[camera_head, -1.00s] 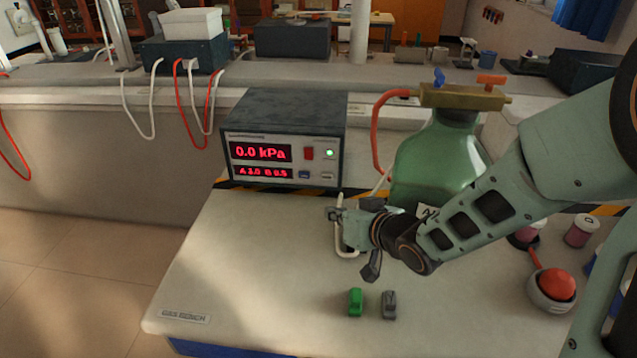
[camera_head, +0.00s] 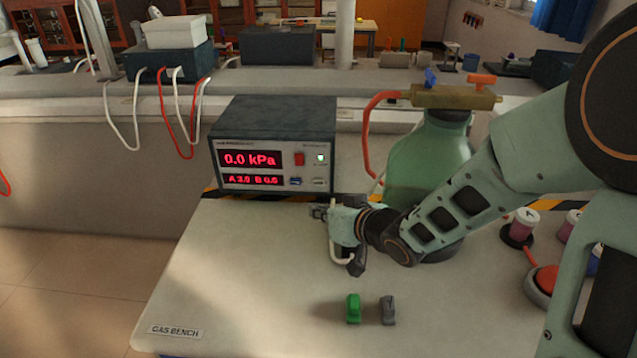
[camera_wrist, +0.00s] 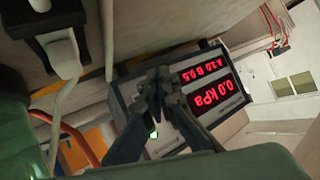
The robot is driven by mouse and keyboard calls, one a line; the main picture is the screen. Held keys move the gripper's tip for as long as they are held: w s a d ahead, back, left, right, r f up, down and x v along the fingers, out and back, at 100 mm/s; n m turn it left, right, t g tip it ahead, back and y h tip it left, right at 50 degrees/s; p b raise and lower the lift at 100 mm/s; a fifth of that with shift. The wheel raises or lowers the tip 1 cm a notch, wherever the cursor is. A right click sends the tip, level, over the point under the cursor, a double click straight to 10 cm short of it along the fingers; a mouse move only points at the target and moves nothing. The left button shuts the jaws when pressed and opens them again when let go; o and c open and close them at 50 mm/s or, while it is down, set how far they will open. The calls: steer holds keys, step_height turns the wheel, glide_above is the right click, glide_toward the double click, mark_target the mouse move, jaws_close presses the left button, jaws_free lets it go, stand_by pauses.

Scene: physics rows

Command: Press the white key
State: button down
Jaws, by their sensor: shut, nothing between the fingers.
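The white key (camera_head: 319,183) is the small pale key at the lower right of the meter's front panel, right of a blue key (camera_head: 296,181). The meter (camera_head: 272,145) has red displays; the upper one reads 0.0 kPa. My gripper (camera_head: 317,211) is shut and empty, just in front of and below the panel's lower right corner in the head view. In the wrist view the shut fingers (camera_wrist: 160,80) point at the meter's panel (camera_wrist: 208,95), seen turned over. They cover part of it, and I cannot make out the white key there. No contact is visible.
A green bottle (camera_head: 430,160) with a brass valve top (camera_head: 453,97) and red hose stands behind my arm. A green clip (camera_head: 353,308) and a grey clip (camera_head: 388,310) lie on the bench (camera_head: 240,290). A red button (camera_head: 545,280) is at right. The bench's left front is clear.

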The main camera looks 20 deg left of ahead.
mark_target(315, 184)
steer(key=shift+w+a+p, duration=0.25)
steer(key=shift+w, duration=0.85)
steer(key=shift+w+a+p, duration=0.2)
steer(key=shift+w+a, duration=0.05)
steer(key=shift+w, duration=0.85)
steer(key=shift+w+a+p, duration=0.25)
steer(key=shift+w, duration=0.85)
steer(key=shift+w+a, duration=0.1)
steer(key=shift+w, duration=0.3)
steer(key=shift+w+p, duration=0.15)
steer(key=shift+p, duration=0.2)
steer(key=shift+w+a+r, duration=0.15)
steer(key=shift+w+r, duration=0.15)
steer(key=shift+w, duration=0.2)
steer(key=shift+s, duration=0.1)
steer(key=shift+s+f, duration=0.2)
steer(key=shift+s, duration=0.5)
steer(key=shift+s+d, duration=0.1)
steer(key=shift+d, duration=0.1)
